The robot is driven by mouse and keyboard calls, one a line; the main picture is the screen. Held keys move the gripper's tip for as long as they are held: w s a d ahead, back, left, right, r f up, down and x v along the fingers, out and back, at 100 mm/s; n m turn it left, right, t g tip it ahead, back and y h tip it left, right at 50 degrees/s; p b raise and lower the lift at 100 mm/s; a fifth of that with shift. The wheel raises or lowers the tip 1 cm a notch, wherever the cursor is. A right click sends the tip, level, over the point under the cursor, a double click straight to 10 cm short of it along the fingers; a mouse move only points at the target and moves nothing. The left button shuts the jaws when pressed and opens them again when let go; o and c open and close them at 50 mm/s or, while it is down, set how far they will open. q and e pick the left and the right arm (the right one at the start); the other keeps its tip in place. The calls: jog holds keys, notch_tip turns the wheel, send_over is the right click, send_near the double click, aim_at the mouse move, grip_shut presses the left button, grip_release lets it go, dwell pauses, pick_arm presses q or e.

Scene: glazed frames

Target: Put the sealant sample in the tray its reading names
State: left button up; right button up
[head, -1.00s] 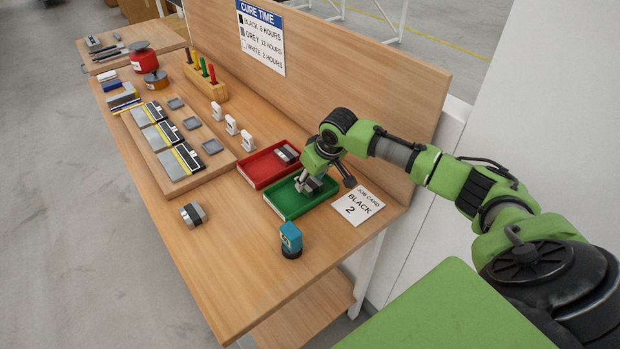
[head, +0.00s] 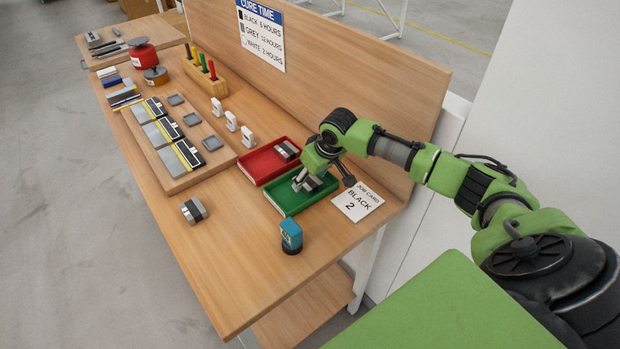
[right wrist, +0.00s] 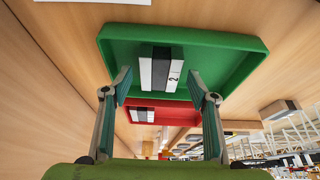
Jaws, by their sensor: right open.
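My right gripper (head: 318,182) is open over the green tray (head: 275,202). A striped sample (right wrist: 160,68), black in the middle with pale sides and a "2" on one, lies in the green tray between the spread fingers in the right wrist view. It is partly hidden in the head view. Another striped sample (head: 286,151) lies in the red tray (head: 256,170). A third striped block (head: 193,210) stands on the bare bench top at the front. The job card (head: 357,202) reads BLACK 2. My left gripper is not in view.
A blue device (head: 291,235) with a dark base stands near the front edge. A board (head: 160,184) with several strips and grey squares lies left of the trays.

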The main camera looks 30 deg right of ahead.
jog(key=b+v, duration=0.2)
jog(key=v, duration=1)
jog(key=shift+f, duration=0.15)
